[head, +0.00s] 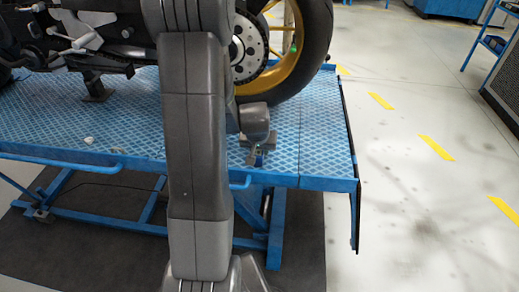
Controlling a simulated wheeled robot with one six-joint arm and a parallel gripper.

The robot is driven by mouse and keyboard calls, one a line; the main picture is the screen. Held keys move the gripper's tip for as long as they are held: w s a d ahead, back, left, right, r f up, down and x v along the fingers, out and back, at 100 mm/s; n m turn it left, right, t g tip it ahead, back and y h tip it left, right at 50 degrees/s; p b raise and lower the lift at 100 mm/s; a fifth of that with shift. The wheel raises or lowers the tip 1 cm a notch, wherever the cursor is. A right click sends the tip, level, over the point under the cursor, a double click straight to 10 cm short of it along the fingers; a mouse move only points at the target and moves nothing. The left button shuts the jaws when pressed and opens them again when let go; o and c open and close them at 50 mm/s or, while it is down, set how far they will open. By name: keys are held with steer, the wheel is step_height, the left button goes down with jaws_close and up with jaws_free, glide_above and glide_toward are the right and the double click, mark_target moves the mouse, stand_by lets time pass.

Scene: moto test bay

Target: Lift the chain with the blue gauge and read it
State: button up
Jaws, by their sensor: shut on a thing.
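My gripper (254,151) is partly visible just right of my arm, over the near edge of the blue lift table. It is shut on a small blue thing (259,160), which looks like the blue gauge. My arm hides part of the gripper, and the gauge is too small to read. The motorcycle's wheel (318,45), with a black tyre and gold rim, stands behind the gripper on the table. A round perforated metal disc (246,48) shows at the hub. I cannot make out the chain; my arm covers much of the area left of the wheel.
The blue lift table (325,130) has a patterned top and a front rail (60,160). Small pale objects (88,140) lie on it at left. Open grey floor (410,190) with yellow dashes is at right. A blue cart (492,42) stands at far right.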

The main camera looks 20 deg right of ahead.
steer(key=shift+f, duration=0.1)
steer(key=o, duration=1.2)
steer(key=shift+c, duration=0.2)
steer(key=p+v, duration=0.1)
steer(key=v, duration=1.3)
steer(key=shift+w+f, duration=0.15)
steer(key=b+x, duration=0.1)
steer(key=x, duration=1.2)
steer(key=shift+d+f, duration=0.1)
steer(key=shift+f, duration=0.25)
steer(key=shift+r, duration=0.15)
